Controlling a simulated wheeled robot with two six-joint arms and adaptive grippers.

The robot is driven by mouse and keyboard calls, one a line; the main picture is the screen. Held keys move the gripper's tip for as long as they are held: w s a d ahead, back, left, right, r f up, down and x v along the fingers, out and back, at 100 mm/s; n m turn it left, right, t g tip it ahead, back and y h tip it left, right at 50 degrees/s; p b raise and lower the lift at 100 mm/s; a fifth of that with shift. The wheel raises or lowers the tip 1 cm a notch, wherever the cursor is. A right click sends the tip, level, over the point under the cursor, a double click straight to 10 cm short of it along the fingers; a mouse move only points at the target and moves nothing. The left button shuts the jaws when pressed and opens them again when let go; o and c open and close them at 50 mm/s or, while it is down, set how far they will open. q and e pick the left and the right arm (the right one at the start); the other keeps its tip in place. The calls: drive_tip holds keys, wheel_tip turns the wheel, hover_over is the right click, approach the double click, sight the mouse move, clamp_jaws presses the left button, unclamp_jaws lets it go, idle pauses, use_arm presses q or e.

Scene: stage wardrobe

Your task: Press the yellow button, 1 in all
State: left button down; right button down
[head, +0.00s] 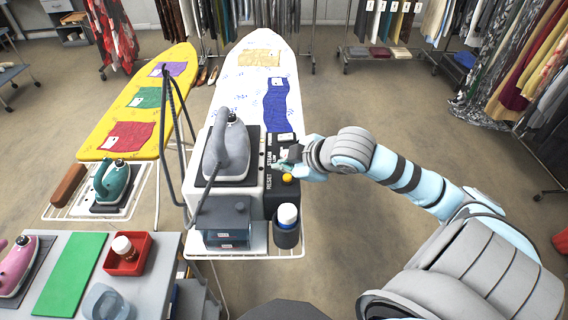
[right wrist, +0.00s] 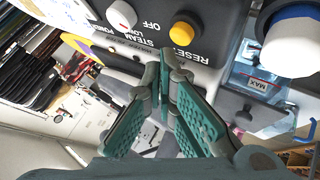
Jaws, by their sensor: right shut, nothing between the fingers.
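The yellow button (head: 287,177) sits on the dark control panel (head: 283,194) of the steam station, beside the word RESET. It also shows uncovered in the right wrist view (right wrist: 183,31), as a round cap in a dark collar. My right gripper (head: 280,165) is shut and empty, close over the panel, just behind the button in the head view. In the right wrist view its fingertips (right wrist: 164,62) are just below the button in the picture; whether they touch the panel I cannot tell. My left gripper is not in view.
A grey iron (head: 226,146) stands on the station, left of the panel.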

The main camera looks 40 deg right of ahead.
sight(286, 178)
drive_tip(key=shift+f, duration=0.15)
idle(0.5)
drive_tip(key=shift+s+f, duration=0.1)
drive_tip(key=shift+f, duration=0.15)
drive_tip(key=shift+f, duration=0.5)
idle(0.6)
drive_tip(key=shift+r, duration=0.1)
drive_tip(key=shift+r+p, duration=0.85)
drive_tip(key=shift+p, duration=0.15)
wheel_tip(286, 178, up, 3)
drive_tip(key=p, duration=0.3)
drive_tip(key=shift+r+p, duration=0.45)
drive_tip(key=shift+r, duration=0.55)
